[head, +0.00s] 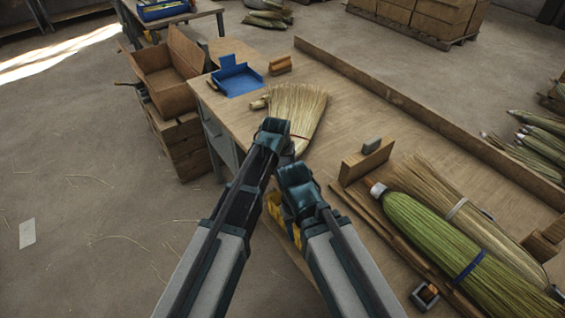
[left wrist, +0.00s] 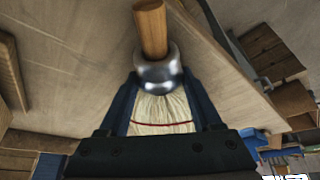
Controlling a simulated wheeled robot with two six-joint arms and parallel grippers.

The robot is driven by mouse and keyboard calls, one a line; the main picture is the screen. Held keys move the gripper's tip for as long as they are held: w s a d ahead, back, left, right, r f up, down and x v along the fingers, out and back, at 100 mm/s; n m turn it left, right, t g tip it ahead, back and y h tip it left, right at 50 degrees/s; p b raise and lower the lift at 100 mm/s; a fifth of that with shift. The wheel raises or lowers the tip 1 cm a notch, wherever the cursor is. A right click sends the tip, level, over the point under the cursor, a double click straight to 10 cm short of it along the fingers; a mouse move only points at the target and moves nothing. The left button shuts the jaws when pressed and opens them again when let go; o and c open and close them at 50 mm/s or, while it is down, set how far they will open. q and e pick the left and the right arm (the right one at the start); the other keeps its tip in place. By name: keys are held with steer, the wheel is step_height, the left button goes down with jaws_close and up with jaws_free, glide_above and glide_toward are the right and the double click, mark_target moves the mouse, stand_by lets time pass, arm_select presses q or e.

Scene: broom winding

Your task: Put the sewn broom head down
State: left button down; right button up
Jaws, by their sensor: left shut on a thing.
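The sewn broom head (head: 304,104) is a pale straw fan in the head view, over or on the bench near its left edge. In the left wrist view the broom head (left wrist: 160,112) shows pale bristles with a red stitch line, a shiny metal collar and a wooden handle stub. My left gripper (head: 276,126) is at its near side. In the left wrist view my left gripper (left wrist: 164,92) has its blue fingers on both sides of the bristles, shut on them. My right gripper (head: 297,176) is just behind and right of the left one; its fingers are hidden.
The workbench (head: 345,118) has clear wood right of the broom head and a raised back edge. A blue dustpan-like tray (head: 237,78) and a small wooden block (head: 280,65) lie beyond. A green broom bundle (head: 432,232) lies at right. A cardboard box (head: 168,72) stands left.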

arm_select(q)
steer(key=shift+c, duration=0.4)
jaws_free()
steer(key=p+v, duration=1.1)
steer(key=v, duration=0.1)
steer(key=shift+s, duration=0.1)
